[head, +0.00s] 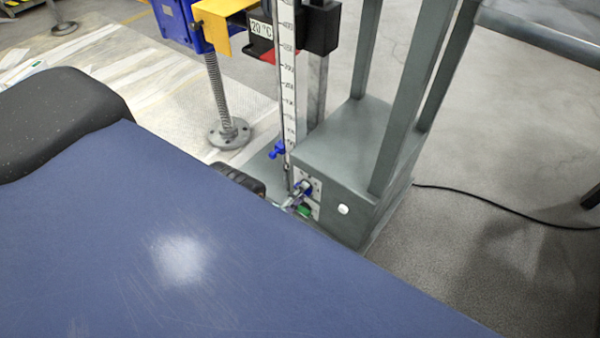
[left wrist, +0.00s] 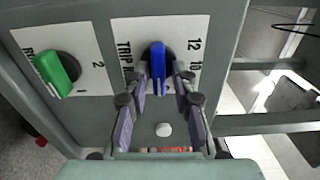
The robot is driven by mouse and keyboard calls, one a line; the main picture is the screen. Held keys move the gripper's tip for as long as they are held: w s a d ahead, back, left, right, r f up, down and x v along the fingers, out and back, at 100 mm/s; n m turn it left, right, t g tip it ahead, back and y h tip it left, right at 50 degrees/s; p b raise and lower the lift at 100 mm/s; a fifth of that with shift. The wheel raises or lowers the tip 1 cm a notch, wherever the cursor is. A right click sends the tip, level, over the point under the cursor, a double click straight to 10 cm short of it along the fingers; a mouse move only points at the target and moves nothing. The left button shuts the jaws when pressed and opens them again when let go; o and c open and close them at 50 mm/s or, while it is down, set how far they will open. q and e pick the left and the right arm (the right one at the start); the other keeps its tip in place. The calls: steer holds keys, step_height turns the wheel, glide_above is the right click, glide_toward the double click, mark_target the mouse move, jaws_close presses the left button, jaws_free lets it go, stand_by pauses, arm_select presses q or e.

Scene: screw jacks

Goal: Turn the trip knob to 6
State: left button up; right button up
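The trip knob (left wrist: 158,62) is a blue bar handle on a white plate (left wrist: 187,28) marked TRIP, with 12 and 10 visible to its right. It points nearly straight up and down in the left wrist view. The gripper hides some of the dial's lower numbers. My left gripper (left wrist: 161,74) has one finger on each side of the blue handle, with small gaps showing; it looks open around it. In the head view the left gripper (head: 298,197) is at the panel, partly covering the blue knob (head: 309,187). My right gripper is in neither view.
A green knob (left wrist: 56,73) on its own plate sits left of the trip knob. A white button (left wrist: 164,129) is below, also in the head view (head: 343,209). A grey frame (head: 335,145), upright scale (head: 288,70) and blue-yellow jack (head: 215,25) stand nearby. A black cable (head: 490,208) lies right.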

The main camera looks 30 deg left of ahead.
arm_select(q)
steer(key=shift+o, duration=0.4)
steer(key=shift+s, duration=0.1)
steer(key=s, duration=1.2)
steer(key=shift+a, duration=0.45)
